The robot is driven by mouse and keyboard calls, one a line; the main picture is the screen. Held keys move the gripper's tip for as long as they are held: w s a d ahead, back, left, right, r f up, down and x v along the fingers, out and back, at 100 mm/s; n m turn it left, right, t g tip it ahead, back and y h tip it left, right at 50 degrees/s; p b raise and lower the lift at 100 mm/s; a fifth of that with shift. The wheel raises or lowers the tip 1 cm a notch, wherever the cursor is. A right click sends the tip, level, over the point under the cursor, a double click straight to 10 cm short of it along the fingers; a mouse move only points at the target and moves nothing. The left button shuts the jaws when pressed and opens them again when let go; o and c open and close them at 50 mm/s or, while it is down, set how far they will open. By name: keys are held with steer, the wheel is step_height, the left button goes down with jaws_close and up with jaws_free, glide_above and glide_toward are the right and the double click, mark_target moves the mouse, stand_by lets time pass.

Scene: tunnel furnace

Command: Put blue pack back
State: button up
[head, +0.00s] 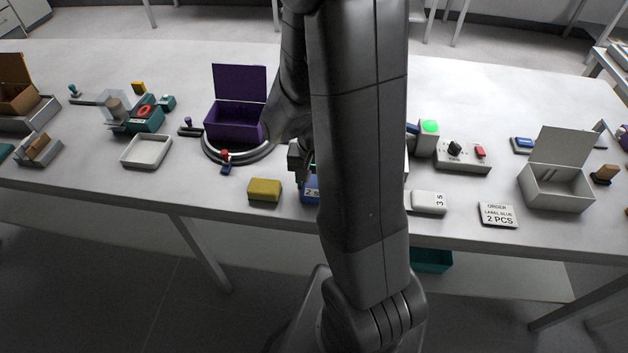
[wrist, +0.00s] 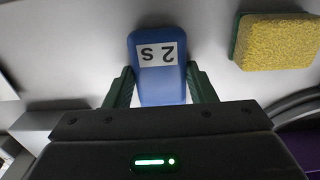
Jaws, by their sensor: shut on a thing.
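The blue pack (wrist: 159,91) has a white "2 S" label, upside down in the wrist view. In the head view the blue pack (head: 310,190) shows only in part, beside my arm near the table's front edge. My gripper (wrist: 161,72) is shut on it, one green finger on each side. In the head view my gripper (head: 300,160) is mostly hidden behind my arm. I cannot tell whether the pack touches the table.
A yellow sponge (head: 264,190) lies just left of the pack. A purple open box (head: 235,122) stands behind it to the left. A white "3 S" pack (head: 429,202), an order card (head: 497,214) and a grey open box (head: 556,190) are to the right. A white tray (head: 147,151) is left.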

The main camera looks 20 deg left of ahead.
mark_target(314, 184)
steer(key=shift+f, duration=0.1)
steer(key=o, duration=1.1)
step_height(314, 184, up, 12)
steer(key=shift+r+p, duration=0.15)
steer(key=shift+p, duration=0.2)
